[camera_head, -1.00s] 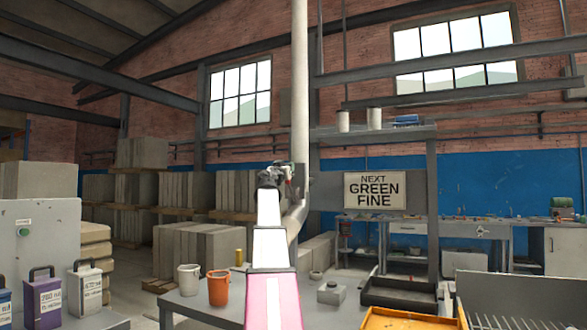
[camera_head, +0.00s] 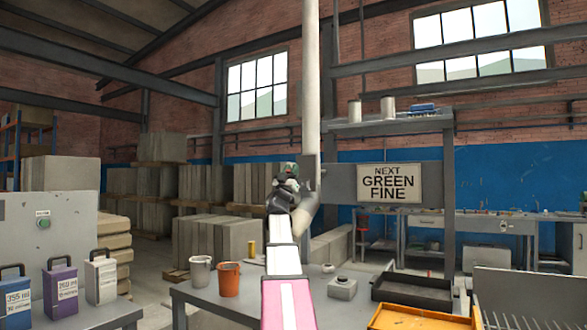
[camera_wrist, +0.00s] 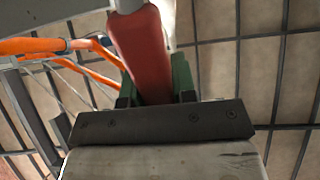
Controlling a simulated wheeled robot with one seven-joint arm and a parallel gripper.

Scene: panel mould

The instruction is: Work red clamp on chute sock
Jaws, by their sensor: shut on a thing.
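My gripper (camera_wrist: 153,82) shows in the wrist view with its green fingers on either side of a red bar, shut on it. This red bar looks like the lever of the red clamp (camera_wrist: 140,45). In the head view my gripper (camera_head: 288,176) is small and dark, up against the lower part of the vertical chute pipe (camera_head: 312,90). The pale chute sock (camera_head: 304,213) hangs at the pipe's lower end, partly behind my arm. The clamp is hidden or too small to tell in the head view.
A grey table (camera_head: 198,292) below carries a white bucket (camera_head: 201,272), an orange bucket (camera_head: 229,280) and a grey block (camera_head: 342,288). Dark (camera_head: 410,291) and yellow (camera_head: 410,318) trays lie at right. A "NEXT GREEN FINE" sign (camera_head: 389,184) hangs behind. Orange tubing (camera_wrist: 35,46) shows in the wrist view.

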